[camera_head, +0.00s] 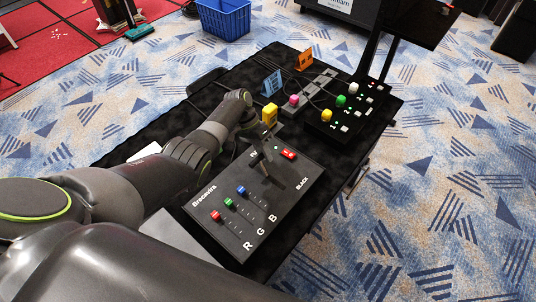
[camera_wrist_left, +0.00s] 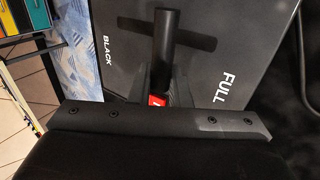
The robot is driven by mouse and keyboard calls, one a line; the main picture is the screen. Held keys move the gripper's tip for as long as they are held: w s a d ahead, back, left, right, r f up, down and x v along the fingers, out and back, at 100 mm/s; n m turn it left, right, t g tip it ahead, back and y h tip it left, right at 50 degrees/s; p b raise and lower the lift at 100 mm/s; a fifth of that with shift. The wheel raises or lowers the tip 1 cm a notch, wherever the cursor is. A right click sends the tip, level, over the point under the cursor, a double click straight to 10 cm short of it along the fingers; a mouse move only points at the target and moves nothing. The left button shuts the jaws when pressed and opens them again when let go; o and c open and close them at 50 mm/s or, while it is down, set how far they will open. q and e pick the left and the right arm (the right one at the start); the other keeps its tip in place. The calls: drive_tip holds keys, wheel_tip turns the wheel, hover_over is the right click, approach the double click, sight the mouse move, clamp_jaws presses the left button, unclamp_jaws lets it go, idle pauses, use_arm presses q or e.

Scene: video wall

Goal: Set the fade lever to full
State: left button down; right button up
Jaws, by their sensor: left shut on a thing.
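The black control panel (camera_head: 237,235) lies on the dark table, with R, G and B sliders at its near end and a BLACK label on its right side. The fade lever is a black bar handle (camera_wrist_left: 166,38) standing over the panel, between the BLACK and FULL labels in the left wrist view. My left gripper (camera_head: 260,160) reaches down over the panel's far part and is shut on the lever handle. In the head view the gripper largely hides the lever and most of the FULL label. My right gripper is not in view.
A yellow block (camera_head: 269,115), a pink knob (camera_head: 294,100) and a second black panel (camera_head: 345,120) with coloured knobs stand farther back. Cables and a monitor stand are behind. A blue crate (camera_head: 222,18) is on the floor.

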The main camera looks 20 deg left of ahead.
use_arm(q)
drive_tip(key=shift+w+a+f, duration=0.15)
drive_tip(key=shift+a+f, duration=0.15)
drive_tip(key=shift+a, duration=0.1)
idle(0.3)
drive_tip(key=c, duration=1.4)
unclamp_jaws()
drive_tip(key=shift+w+a+r, duration=0.1)
drive_tip(key=shift+a+r, duration=0.15)
drive_tip(key=shift+r, duration=0.2)
drive_tip(key=b+v, duration=0.2)
drive_tip(key=v, duration=1.4)
drive_tip(key=shift+a+b, duration=0.2)
drive_tip(key=shift+b, duration=0.15)
